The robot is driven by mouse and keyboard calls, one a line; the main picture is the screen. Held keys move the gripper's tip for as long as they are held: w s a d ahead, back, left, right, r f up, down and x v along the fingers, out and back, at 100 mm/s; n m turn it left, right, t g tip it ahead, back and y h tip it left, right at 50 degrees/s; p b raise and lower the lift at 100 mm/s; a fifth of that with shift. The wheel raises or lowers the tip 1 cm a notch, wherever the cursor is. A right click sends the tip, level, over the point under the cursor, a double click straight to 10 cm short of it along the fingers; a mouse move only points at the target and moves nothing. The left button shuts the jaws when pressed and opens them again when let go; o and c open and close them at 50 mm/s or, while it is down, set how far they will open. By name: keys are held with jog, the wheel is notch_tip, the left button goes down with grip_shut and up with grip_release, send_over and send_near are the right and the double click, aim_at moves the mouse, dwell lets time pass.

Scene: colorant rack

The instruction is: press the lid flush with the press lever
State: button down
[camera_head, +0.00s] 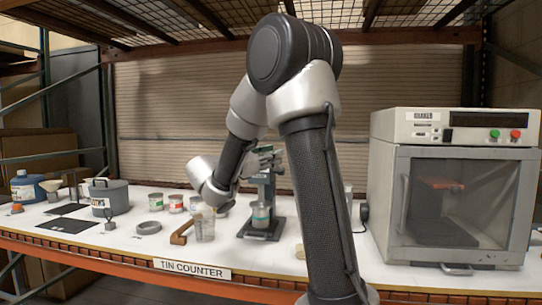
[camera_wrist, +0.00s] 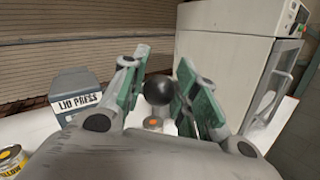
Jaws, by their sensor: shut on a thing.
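The lid press (camera_head: 268,187) stands on the counter in the head view, with a tin (camera_head: 261,214) on its base under the press head. I cannot tell how the lid sits on that tin. In the wrist view, the press housing (camera_wrist: 80,97) reads LID PRESS and lies left of my fingers. My gripper (camera_wrist: 160,75) has its green fingers on either side of the black knob (camera_wrist: 158,90) of the press lever and is shut on it. In the head view, my gripper (camera_head: 267,160) is at the top of the press; the lever is hidden there.
A shaker cabinet (camera_head: 455,190) stands on the right. Left of the press are a clear jug (camera_head: 204,224), several small tins, a grey pot (camera_head: 109,198) and a grey ring (camera_head: 149,227). A small orange-topped object (camera_wrist: 153,123) shows beyond the knob.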

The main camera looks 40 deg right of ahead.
jog(key=shift+f, duration=0.4)
jog(key=c, duration=1.3)
grip_release()
jog(key=shift+o, duration=0.9)
jog(key=shift+r, duration=0.15)
jog(key=s+a+f, duration=0.1)
jog(key=a, duration=1)
jog(key=shift+s+a+f, duration=0.15)
jog(key=shift+s+a, duration=0.15)
jog(key=shift+a, duration=0.1)
